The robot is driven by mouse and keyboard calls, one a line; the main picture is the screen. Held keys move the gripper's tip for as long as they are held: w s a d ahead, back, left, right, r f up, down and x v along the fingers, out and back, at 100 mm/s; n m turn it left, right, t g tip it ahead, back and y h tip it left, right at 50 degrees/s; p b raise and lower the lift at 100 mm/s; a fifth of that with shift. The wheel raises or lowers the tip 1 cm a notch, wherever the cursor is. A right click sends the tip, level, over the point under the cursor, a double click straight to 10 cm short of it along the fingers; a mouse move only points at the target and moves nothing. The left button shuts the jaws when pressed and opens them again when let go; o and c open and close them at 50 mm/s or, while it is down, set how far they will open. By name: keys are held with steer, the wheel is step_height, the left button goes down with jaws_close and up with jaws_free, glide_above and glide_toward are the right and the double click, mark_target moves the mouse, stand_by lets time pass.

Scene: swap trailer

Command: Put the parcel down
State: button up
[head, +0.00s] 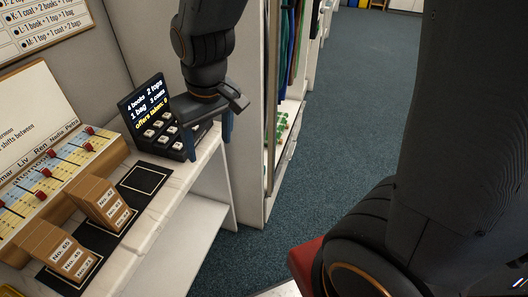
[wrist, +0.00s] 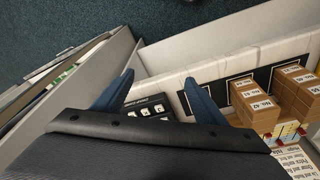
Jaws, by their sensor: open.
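My gripper (head: 208,134) hangs over the far end of the white counter, beside the dark keypad device. In the wrist view its two blue fingers (wrist: 159,77) are spread apart, with nothing seen between them. Brown parcels with white "No." labels stand in two groups on a black mat: one group (head: 99,203) nearer the device, the other (head: 61,250) closer to me. They also show at the right of the wrist view (wrist: 254,103). My gripper is apart from both groups. An empty outlined square (head: 143,179) lies on the mat beside the nearer group.
The keypad device (head: 157,128) with a lit screen stands at the counter's far end. A board with red sliders (head: 46,181) stands along the wall. The counter edge (head: 176,205) is bare. A rack with hanging clothes (head: 283,70) stands beyond; blue carpet (head: 355,110) is clear.

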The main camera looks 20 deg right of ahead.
steer(key=s+d+f+m, duration=0.1)
steer(key=s+d+m, duration=0.1)
steer(key=d, duration=0.4)
steer(key=s+d+f+m+g, duration=0.1)
steer(key=s+d+f, duration=0.1)
steer(key=s+d, duration=0.2)
steer(key=shift+d+f+m+h, duration=0.3)
steer(key=shift+d+m+h, duration=0.1)
steer(key=shift+d, duration=1)
